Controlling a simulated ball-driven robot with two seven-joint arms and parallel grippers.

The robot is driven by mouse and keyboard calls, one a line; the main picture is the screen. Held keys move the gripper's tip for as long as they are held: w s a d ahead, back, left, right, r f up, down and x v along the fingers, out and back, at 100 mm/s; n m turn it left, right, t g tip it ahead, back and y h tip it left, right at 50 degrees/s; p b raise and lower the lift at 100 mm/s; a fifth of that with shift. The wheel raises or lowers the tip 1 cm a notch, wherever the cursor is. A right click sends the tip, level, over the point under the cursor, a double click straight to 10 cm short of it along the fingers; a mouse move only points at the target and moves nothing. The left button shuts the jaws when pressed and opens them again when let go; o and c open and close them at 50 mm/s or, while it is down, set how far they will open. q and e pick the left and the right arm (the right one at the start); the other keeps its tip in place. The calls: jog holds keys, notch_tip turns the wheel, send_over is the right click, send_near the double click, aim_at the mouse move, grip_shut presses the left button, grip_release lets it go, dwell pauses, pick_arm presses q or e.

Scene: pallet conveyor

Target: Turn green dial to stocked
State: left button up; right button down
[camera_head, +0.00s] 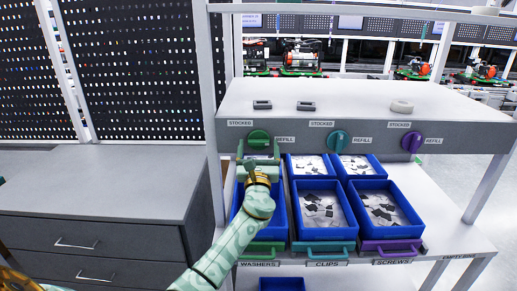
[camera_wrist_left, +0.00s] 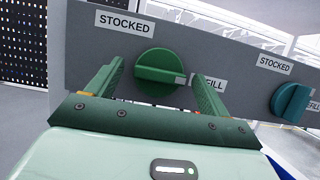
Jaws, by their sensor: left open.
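The green dial (camera_head: 258,137) is on the grey shelf front, between a STOCKED label on its upper left and a REFILL label on its right. In the left wrist view the green dial (camera_wrist_left: 158,66) has its bar lying roughly level, with a pale mark at the right end, toward REFILL. My left gripper (camera_head: 258,147) is open in front of the dial. In the left wrist view the fingers of the left gripper (camera_wrist_left: 158,72) stand on either side of the dial, with gaps showing; contact is not visible. My right gripper is not in view.
A teal dial (camera_head: 337,140) and a purple dial (camera_head: 412,142) sit to the right on the same panel. Blue bins (camera_head: 325,234) with coloured handles stand below. A grey cabinet (camera_head: 100,190) is at left. Small parts lie on the top shelf (camera_head: 350,97).

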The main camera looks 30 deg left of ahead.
pick_arm(q)
jog(key=c, duration=1)
